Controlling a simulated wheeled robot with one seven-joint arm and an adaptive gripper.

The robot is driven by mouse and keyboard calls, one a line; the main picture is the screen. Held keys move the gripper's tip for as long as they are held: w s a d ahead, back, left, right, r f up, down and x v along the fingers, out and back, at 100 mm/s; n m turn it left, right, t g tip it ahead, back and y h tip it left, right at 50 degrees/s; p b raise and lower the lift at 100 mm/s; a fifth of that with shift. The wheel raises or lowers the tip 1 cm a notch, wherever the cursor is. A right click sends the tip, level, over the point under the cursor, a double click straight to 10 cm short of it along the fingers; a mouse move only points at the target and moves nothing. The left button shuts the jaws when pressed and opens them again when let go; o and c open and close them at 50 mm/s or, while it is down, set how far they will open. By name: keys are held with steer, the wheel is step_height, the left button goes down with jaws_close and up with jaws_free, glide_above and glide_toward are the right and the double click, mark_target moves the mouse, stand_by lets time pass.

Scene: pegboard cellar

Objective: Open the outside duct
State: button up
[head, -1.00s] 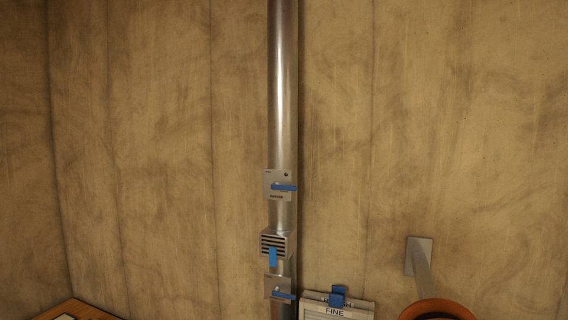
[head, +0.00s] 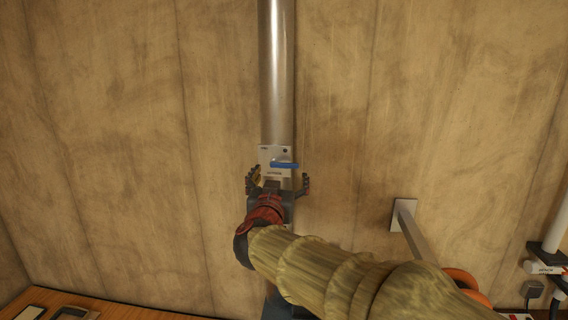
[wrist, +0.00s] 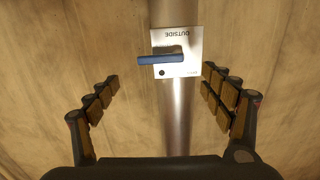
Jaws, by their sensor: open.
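The outside duct is a shiny vertical metal pipe (head: 277,75) on the wall. On it sits a pale square plate (head: 275,155) with a blue lever (head: 285,165) lying sideways, pointing right in the head view. In the wrist view the plate (wrist: 188,63) reads OUTSIDE upside down, and the blue lever (wrist: 161,59) points left. My gripper (head: 278,180) is just below the plate in the head view, fingers spread wide on either side of the pipe. In the wrist view my gripper (wrist: 162,88) is open and empty, with the lever beyond the fingertips. My arm hides the lower pipe.
A grey bracket (head: 405,215) sticks out of the wall at right, with an orange round thing (head: 467,283) near its end. A wooden table (head: 110,305) is at lower left. Another pipe (head: 556,220) with fittings is at far right. The wall beside the plate is clear.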

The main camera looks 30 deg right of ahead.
mark_target(284, 164)
steer(key=x, duration=0.8)
steer(key=shift+c, duration=1.2)
steer(key=shift+r, duration=0.1)
steer(key=c, duration=1.4)
